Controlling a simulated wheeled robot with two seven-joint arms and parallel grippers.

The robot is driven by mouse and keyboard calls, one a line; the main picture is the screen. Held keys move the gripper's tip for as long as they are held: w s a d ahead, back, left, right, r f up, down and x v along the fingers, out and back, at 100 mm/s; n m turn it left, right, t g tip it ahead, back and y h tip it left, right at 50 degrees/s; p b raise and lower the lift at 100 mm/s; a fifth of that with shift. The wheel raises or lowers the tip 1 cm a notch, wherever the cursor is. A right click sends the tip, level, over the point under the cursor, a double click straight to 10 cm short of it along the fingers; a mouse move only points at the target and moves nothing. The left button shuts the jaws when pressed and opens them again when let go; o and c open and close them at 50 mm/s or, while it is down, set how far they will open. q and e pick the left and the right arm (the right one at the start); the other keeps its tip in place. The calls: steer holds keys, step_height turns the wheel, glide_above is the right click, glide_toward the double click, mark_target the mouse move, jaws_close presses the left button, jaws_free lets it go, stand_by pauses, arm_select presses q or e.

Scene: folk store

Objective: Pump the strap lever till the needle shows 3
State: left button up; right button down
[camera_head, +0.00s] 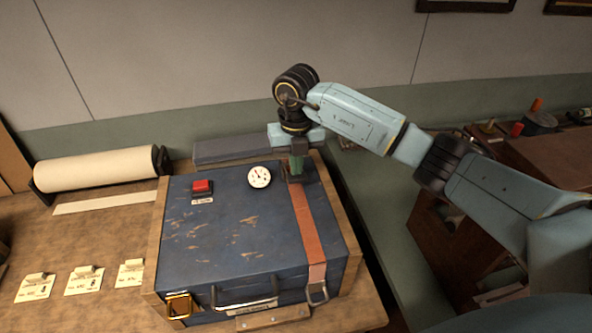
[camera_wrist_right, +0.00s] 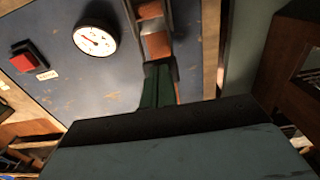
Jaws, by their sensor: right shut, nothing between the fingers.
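A blue worn case (camera_head: 240,235) lies on the wooden table with an orange-brown strap (camera_head: 308,230) running over its right side. The strap lever (camera_head: 293,177) is at the strap's far end, partly hidden by my right gripper. A round white gauge (camera_head: 259,177) sits on the lid; it also shows in the right wrist view (camera_wrist_right: 95,38), where its small needle points to the left, its number too small to read. My right gripper (camera_head: 297,178) is shut and empty, its green fingers pointing down at the lever; whether they touch it I cannot tell. My left gripper is out of view.
A red button (camera_head: 202,187) is on the lid left of the gauge. A paper roll (camera_head: 97,168) lies at the back left, and several small cards (camera_head: 84,281) stand at the front left. A grey block (camera_head: 222,151) lies behind the case.

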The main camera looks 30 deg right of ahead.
steer(key=shift+s+f+b, duration=0.15)
steer(key=shift+f+b, duration=0.25)
steer(key=shift+f, duration=0.55)
steer(key=shift+r, duration=0.1)
step_height(320, 180, up, 9)
steer(key=p, duration=0.6)
stand_by(0.4)
